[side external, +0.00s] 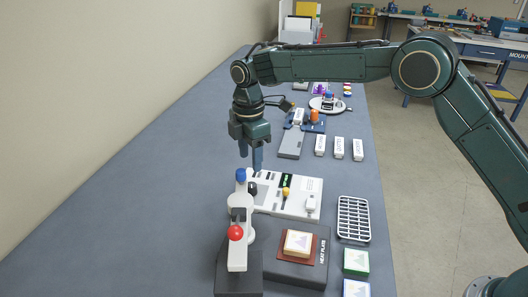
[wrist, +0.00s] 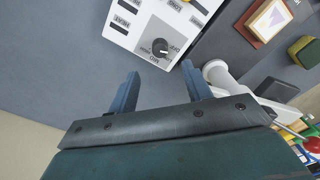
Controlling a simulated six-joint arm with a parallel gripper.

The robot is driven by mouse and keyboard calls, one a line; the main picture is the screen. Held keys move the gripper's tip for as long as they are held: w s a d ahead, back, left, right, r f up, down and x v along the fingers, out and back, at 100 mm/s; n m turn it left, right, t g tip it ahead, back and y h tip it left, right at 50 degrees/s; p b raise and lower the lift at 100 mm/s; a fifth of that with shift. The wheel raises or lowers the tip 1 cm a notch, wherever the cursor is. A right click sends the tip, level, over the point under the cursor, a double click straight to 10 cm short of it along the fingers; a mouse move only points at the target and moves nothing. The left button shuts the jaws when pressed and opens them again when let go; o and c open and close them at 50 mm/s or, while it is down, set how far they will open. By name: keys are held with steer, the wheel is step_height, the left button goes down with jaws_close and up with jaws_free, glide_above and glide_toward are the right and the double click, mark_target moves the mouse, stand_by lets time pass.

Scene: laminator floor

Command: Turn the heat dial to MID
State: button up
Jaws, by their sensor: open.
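The heat dial (wrist: 160,47) is a round black knob on the white control panel (wrist: 135,28), with printed labels around it, among them OFF and MID. A pale mark on the knob seems to point towards the OFF side. In the side view the black dial (side external: 253,189) shows near the left end of the white panel (side external: 315,185), partly behind a white press arm. My gripper (side external: 250,164) points down above and just behind the dial. In the wrist view my gripper (wrist: 160,68) has its two blue fingers apart, with nothing between them. The dial lies beyond the fingertips, untouched.
A white press with a red ball knob (side external: 235,233) stands close in front of the dial. A dark heat plate (side external: 314,270) holds a framed card. A white rack (side external: 354,217) stands to the right. The bench's left side is clear.

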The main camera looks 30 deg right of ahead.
mark_target(251, 185)
step_height(251, 185, down, 9)
steer(key=shift+f, duration=0.2)
stand_by(0.3)
steer(key=shift+c, duration=0.2)
steer(key=c, duration=0.9)
